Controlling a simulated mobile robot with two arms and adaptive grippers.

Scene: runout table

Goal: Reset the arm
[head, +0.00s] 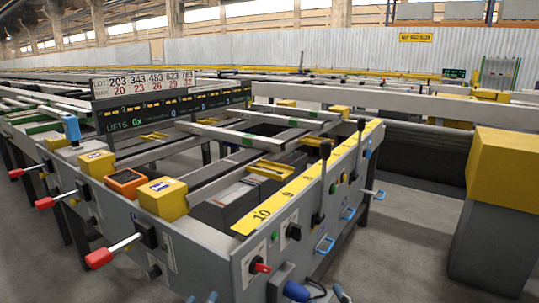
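Neither of my grippers is in view, and I see no part of my arms. The runout table (205,245) fills the middle of the head view. Its near left side carries red-knobbed levers (98,258) with pale shafts. Two black-knobbed levers stand upright on its right side, a nearer one (325,150) and a farther one (361,125). I cannot tell which part, if any, the word arm names.
Yellow boxes (164,197) and an orange box (126,181) sit along the table's near edge. A blue cylindrical fitting (297,291) is at the bottom edge. A grey pedestal with a yellow top (503,165) stands at right. Bare floor (405,235) lies between.

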